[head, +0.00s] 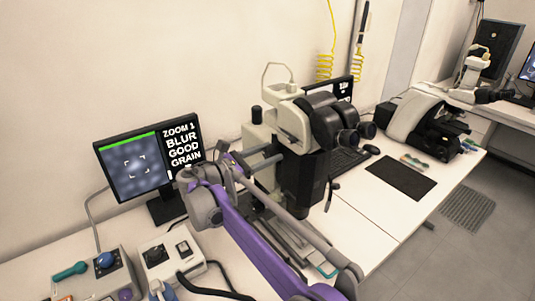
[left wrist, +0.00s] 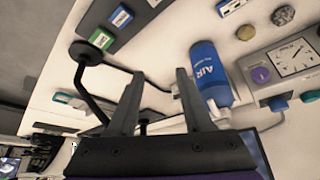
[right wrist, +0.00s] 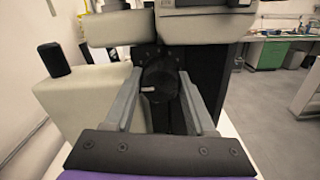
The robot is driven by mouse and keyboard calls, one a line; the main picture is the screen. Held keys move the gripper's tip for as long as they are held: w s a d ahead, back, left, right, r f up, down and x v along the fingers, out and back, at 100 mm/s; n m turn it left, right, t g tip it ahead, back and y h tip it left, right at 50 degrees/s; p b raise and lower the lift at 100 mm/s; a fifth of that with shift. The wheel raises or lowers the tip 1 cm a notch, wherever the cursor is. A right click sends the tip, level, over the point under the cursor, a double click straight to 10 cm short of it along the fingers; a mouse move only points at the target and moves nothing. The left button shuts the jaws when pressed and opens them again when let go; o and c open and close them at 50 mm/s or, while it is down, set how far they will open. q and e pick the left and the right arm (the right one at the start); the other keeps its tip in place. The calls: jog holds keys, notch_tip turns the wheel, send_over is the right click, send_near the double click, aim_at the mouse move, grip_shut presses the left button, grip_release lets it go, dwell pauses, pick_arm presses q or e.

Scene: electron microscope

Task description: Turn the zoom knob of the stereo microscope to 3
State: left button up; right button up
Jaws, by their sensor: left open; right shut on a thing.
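The stereo microscope (head: 308,118) stands on the bench, with its dark column and eyepieces. Its dark round zoom knob (right wrist: 160,80) faces my right wrist camera, and its markings are too small to read. My right gripper (head: 280,158) reaches the microscope from the left and is shut on the knob. In the right wrist view its fingers (right wrist: 160,76) lie on either side of the knob. A monitor (head: 150,160) shows a blurry picture and the words ZOOM, BLUR GOOD, GRAIN; the zoom digit looks like 1. My left gripper (left wrist: 160,74) is open and empty.
A blue AIR can (left wrist: 210,75) is close beside my left gripper's finger. Control boxes (head: 172,253) with cables stand at the front left. Another microscope (head: 425,120) and a dark mat (head: 398,180) are to the right. A bare bench strip (head: 365,215) lies in front.

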grip_shut()
pick_arm(q)
jog(key=shift+r, duration=0.15)
pick_arm(e)
jog(key=shift+m, duration=0.3)
jog(key=m+p, duration=0.1)
jog(key=m, duration=0.2)
jog(key=shift+r+m+p, duration=0.1)
jog(key=shift+m+p, duration=0.2)
jog(key=m+p, duration=0.1)
jog(key=m, duration=0.3)
pick_arm(q)
jog(key=shift+w+r+p, duration=0.2)
jog(key=shift+w+r, duration=0.15)
jog(key=shift+r, duration=0.5)
jog(key=shift+w+r+p, duration=0.25)
jog(key=shift+w+r, duration=0.1)
jog(key=shift+r, duration=0.55)
jog(key=shift+w+r+p, duration=0.2)
jog(key=shift+w+r, duration=0.15)
jog(key=shift+r, duration=0.5)
pick_arm(e)
jog(key=shift+m, duration=1.7)
jog(key=o, duration=1.2)
grip_release()
jog(key=shift+c, duration=0.2)
